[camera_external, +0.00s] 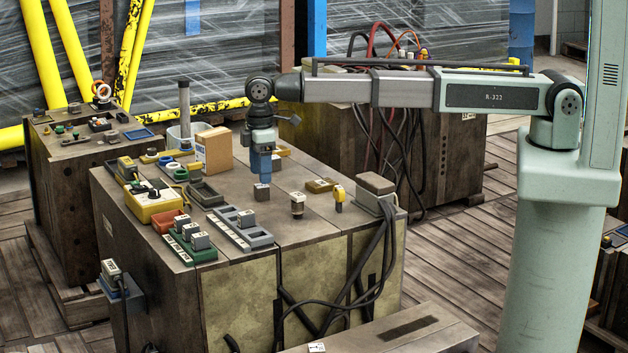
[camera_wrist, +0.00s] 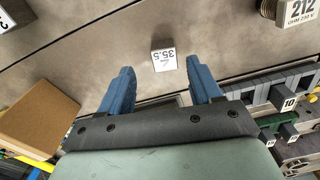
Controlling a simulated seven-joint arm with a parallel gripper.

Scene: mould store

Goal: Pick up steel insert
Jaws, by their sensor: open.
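A small grey steel insert (camera_external: 262,192) stands on the bench top directly below my gripper (camera_external: 262,172) in the external view. My gripper's two blue fingers (camera_wrist: 162,82) are spread apart and empty. The insert appears in line with the gap between them, slightly beyond the tips. A small gap seems to remain between the fingertips and the insert; whether they overlap in height is hard to tell.
A grey slotted rack (camera_external: 240,228) and a green rack (camera_external: 190,250) holding labelled blocks stand at the front left. A cardboard box (camera_external: 214,150) stands behind left. A labelled brass-coloured fitting (camera_external: 297,205) and a yellow-topped piece (camera_external: 339,196) stand to the right. Bare bench surrounds the insert.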

